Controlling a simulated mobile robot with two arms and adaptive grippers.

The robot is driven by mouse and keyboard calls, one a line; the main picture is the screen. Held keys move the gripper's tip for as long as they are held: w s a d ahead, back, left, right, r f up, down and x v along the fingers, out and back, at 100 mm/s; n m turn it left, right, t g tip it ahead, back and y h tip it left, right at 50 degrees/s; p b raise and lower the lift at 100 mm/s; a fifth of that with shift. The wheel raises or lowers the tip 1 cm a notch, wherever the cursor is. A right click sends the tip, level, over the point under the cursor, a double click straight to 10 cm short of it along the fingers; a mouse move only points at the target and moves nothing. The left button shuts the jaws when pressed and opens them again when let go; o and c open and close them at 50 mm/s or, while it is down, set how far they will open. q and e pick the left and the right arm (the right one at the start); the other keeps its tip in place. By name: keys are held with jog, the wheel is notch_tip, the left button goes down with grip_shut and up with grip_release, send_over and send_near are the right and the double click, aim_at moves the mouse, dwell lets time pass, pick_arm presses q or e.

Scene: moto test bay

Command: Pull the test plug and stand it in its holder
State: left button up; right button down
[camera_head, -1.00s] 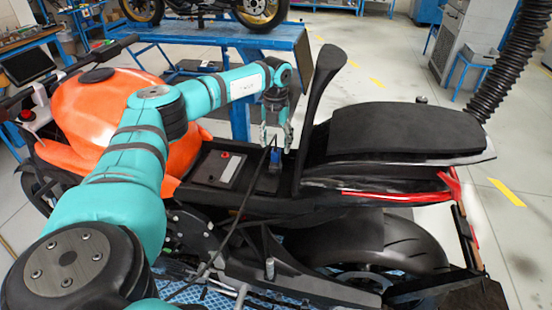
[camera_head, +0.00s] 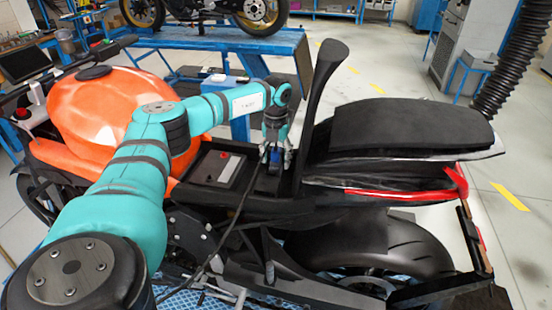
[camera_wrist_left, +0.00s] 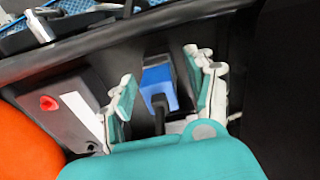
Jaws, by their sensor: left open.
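The test plug (camera_wrist_left: 158,80) is blue with a black cable and sits in the open bay under the motorcycle's raised seat. It also shows in the head view (camera_head: 274,157), partly covered by my gripper. My left gripper (camera_head: 275,160) is open above the plug. In the left wrist view my left gripper's fingers (camera_wrist_left: 163,95) stand on both sides of the plug, with a gap on each side. The black cable (camera_head: 238,209) runs from the plug down over the bike's side. I cannot make out the holder. My right gripper is not in view.
A grey battery box (camera_head: 217,169) with a red cap lies left of the plug. The upright black seat piece (camera_head: 323,100) stands close on the right. The orange tank (camera_head: 95,119) is to the left, and a blue bench (camera_head: 240,48) stands behind.

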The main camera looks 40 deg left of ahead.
aim_at(276, 150)
pick_arm(q)
jog(key=shift+p, duration=0.55)
dwell(0.6)
grip_shut()
dwell(0.4)
jog(key=shift+r, duration=0.15)
jog(key=shift+r+p, duration=2.7)
jog(key=shift+r, duration=0.2)
jog(key=shift+r, duration=0.1)
jog(key=shift+r+p, duration=2.1)
jog(key=shift+r, duration=0.3)
